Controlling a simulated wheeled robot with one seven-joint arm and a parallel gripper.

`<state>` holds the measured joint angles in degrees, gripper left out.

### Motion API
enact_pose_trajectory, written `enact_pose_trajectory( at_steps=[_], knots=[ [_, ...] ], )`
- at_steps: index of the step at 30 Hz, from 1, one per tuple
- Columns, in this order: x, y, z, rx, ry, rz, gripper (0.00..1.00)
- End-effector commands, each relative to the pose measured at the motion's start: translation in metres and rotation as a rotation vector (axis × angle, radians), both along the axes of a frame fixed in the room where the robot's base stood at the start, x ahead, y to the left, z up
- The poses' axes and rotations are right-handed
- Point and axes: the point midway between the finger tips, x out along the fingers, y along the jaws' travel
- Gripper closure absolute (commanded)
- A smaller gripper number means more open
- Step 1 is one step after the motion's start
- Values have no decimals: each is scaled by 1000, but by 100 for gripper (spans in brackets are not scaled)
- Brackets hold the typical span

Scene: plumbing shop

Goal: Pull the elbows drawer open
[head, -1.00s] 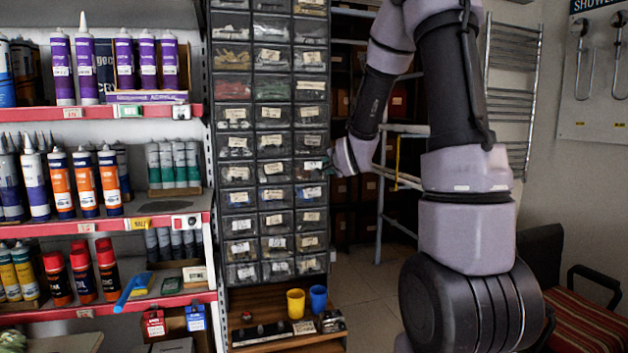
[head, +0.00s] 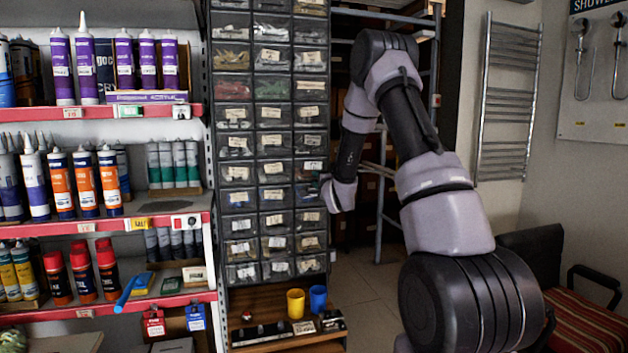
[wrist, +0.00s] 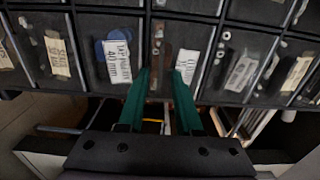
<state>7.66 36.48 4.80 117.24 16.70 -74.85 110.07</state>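The cabinet of small clear-fronted drawers (head: 271,140) stands in the middle of the head view, every drawer looking shut. The labels are too small there to tell which drawer is the elbows one. My gripper (head: 323,187) is at the right column, low on the cabinet front. In the wrist view my gripper (wrist: 160,82) has two green fingers apart with a gap between them, their tips close to the drawer fronts. A drawer with a blue item and a "40 mm" label (wrist: 118,62) is by the left finger. I cannot tell whether the fingers touch anything.
A shelf of cartridges and tubes (head: 100,225) stands left of the cabinet. A yellow cup (head: 295,303) and a blue cup (head: 318,298) stand on the wooden ledge below. A striped chair (head: 585,320) is at the right. The floor (head: 365,290) right of the cabinet is clear.

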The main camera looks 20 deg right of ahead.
Motion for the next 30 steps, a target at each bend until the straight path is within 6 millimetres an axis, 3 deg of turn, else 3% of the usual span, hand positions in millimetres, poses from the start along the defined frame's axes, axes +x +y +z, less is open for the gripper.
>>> enact_pose_trajectory(
  at_steps=[6, 16, 17, 19, 30],
  knots=[
    [23, 1, 0, -1, -1, 1, 66],
    [27, 0, 0, -1, 0, 0, 66],
    [27, 0, 0, -1, 0, 0, 74],
    [27, 0, 0, -1, 0, 0, 100],
    [27, 0, 0, -1, 0, 0, 100]
  ],
)
